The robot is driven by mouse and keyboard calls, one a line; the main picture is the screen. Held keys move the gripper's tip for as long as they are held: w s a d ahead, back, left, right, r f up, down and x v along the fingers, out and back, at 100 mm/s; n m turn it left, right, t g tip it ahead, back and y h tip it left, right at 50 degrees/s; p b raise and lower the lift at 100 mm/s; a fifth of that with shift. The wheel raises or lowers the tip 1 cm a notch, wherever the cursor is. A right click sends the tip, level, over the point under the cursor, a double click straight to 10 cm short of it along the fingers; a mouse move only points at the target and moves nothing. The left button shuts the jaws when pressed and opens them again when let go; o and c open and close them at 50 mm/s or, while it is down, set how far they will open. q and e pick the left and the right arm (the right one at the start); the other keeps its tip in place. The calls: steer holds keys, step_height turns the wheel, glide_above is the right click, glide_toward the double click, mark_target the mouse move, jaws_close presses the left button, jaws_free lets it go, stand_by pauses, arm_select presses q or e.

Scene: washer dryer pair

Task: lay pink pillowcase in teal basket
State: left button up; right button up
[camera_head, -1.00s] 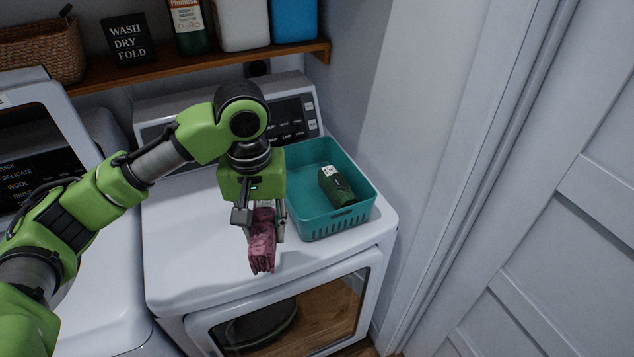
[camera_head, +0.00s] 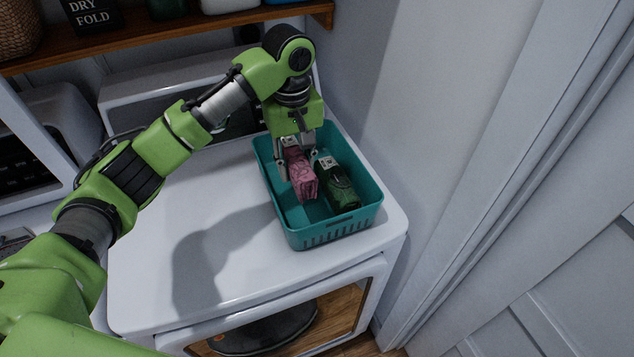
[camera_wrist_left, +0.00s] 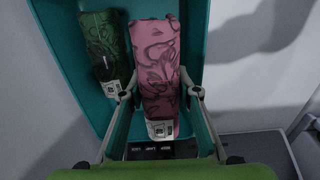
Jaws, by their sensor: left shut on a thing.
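The pink pillowcase (camera_head: 303,180) is a folded pink bundle with a darker pattern and a white tag. My left gripper (camera_head: 297,168) is shut on it, over the left part of the teal basket (camera_head: 325,234). In the left wrist view the pillowcase (camera_wrist_left: 155,60) lies between the fingers of my left gripper (camera_wrist_left: 160,97), with the basket around and below it. I cannot tell whether it touches the basket floor. My right gripper is not in view.
A dark green folded cloth (camera_head: 337,188) with a tag lies in the basket, right of the pillowcase. The basket stands on the white dryer top (camera_head: 150,240), close to the wall at right. A wooden shelf (camera_head: 150,38) runs above at the back.

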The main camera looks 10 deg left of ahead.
arm_select(q)
steer(key=shift+f, duration=0.5)
steer(key=p, duration=0.2)
glide_above(298, 206)
steer(key=f, duration=0.4)
steer(key=shift+s+f, duration=0.2)
steer(key=shift+f, duration=0.05)
steer(key=f, duration=0.4)
steer(key=shift+w, duration=0.2)
steer(key=shift+f, duration=0.1)
steer(key=o, duration=0.9)
steer(key=shift+f, duration=0.15)
steer(key=shift+c, duration=0.2)
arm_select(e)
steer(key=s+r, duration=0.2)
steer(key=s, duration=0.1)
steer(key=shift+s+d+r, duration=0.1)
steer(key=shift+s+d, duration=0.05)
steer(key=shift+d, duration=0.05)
